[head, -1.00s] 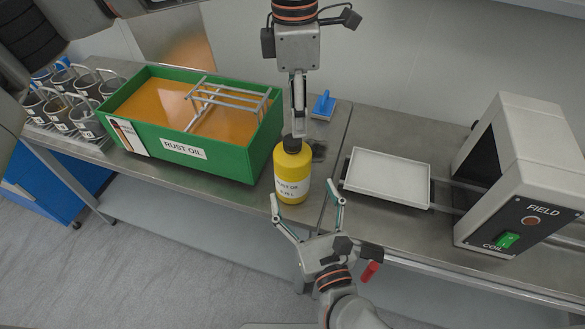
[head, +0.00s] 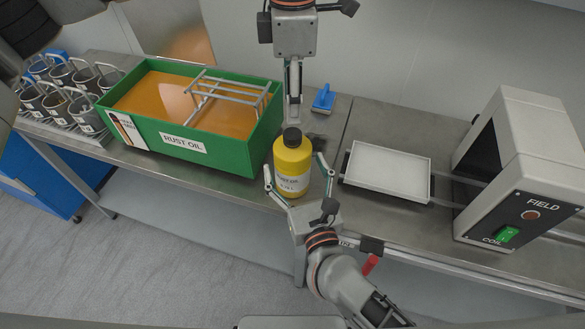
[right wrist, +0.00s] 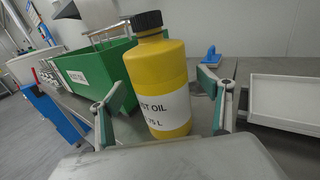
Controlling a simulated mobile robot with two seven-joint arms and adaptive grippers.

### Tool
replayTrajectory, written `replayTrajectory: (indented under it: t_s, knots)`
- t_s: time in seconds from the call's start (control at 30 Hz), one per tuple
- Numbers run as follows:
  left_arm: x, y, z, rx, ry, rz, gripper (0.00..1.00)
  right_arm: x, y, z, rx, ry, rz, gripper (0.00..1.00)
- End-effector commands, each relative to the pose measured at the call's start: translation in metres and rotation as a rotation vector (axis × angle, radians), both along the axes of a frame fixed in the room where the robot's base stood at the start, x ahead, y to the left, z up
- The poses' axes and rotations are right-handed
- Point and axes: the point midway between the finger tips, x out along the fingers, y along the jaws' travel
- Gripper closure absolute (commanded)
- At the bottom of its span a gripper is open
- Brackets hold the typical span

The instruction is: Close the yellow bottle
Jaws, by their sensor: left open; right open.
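The yellow bottle (head: 293,160) stands upright at the front edge of the metal table, with a white label. A black cap (head: 292,136) sits on its neck; I cannot tell how tightly. In the right wrist view the bottle (right wrist: 158,85) fills the middle, with its black cap (right wrist: 147,20) on top. My right gripper (head: 294,166) is open, with one finger on each side of the bottle; it does not look clamped on it. My left gripper (head: 293,112) is open, pointing down just above and behind the cap, its fingers seen nearly edge-on.
A green bin (head: 190,163) of orange rust oil with a metal rack stands left of the bottle. Several grey cups (head: 55,100) stand further left. A white tray (head: 387,170) and the field coil box (head: 520,170) are at the right. A blue-handled tool (head: 323,98) lies behind.

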Motion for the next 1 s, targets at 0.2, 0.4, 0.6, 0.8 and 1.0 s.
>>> replayTrajectory:
  t_s: [0.2,0.4,0.6,0.8,1.0]
  knots:
    - [0.000,0.000,0.000,0.000,0.000,0.000,0.58,0.016,0.005,0.000,-0.001,0.000,0.000,0.22]
    - [0.000,0.000,0.000,0.000,0.000,0.000,0.58,0.018,0.005,0.000,-0.001,0.001,0.000,0.22]
    - [0.000,0.000,0.000,0.000,0.000,0.000,0.58,0.018,0.005,0.000,-0.001,0.001,0.000,0.43]
    - [0.000,0.000,0.000,0.000,0.000,0.000,0.58,0.017,0.005,0.000,-0.001,0.001,0.000,0.95]
    - [0.000,0.000,0.000,0.000,0.001,0.082,0.58,0.017,0.005,0.000,-0.001,0.001,0.000,1.00]
